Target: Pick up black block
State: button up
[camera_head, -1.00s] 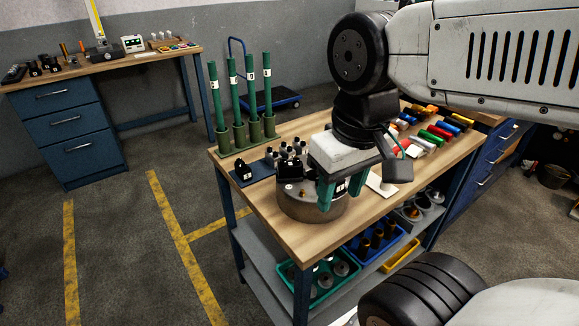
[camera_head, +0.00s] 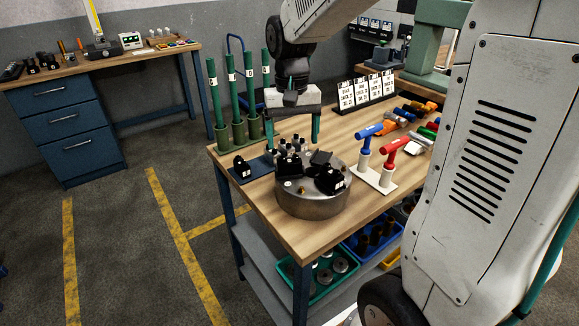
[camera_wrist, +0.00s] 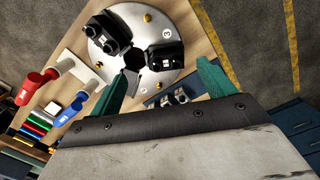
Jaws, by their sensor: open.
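A round metal disc (camera_head: 312,204) stands on the wooden table and bears black blocks. One black block (camera_head: 290,167) is at its left and another (camera_head: 331,180) at its front right. In the wrist view, two black blocks (camera_wrist: 108,33) (camera_wrist: 155,56) sit on the disc (camera_wrist: 150,80), around a dark central opening (camera_wrist: 134,60). A separate black block (camera_head: 242,168) stands on a dark blue mat (camera_head: 258,168) left of the disc. My gripper (camera_head: 292,132) is open and empty, above and behind the disc; its green fingers also show in the wrist view (camera_wrist: 164,70).
Green tubes (camera_head: 233,95) stand upright in holders at the table's back left. A white stand with blue and red handles (camera_head: 374,180) is right of the disc. Small metal-and-black pieces (camera_head: 285,148) are behind the disc. A card rack (camera_head: 367,92) stands at the back.

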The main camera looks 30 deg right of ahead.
aim_at(289, 160)
jog(key=shift+w+r+m+t, duration=0.15)
jog(key=shift+w+r, duration=0.05)
jog(key=shift+w, duration=0.25)
jog(key=shift+w+r+m+t, duration=0.15)
jog(key=shift+w+r, duration=0.05)
jog(key=shift+w, duration=0.2)
jog(key=shift+s+f, duration=0.15)
jog(key=shift+f, duration=0.2)
notch_tip(289, 160, down, 7)
jog(key=c, duration=1.4)
jog(key=shift+r, duration=0.15)
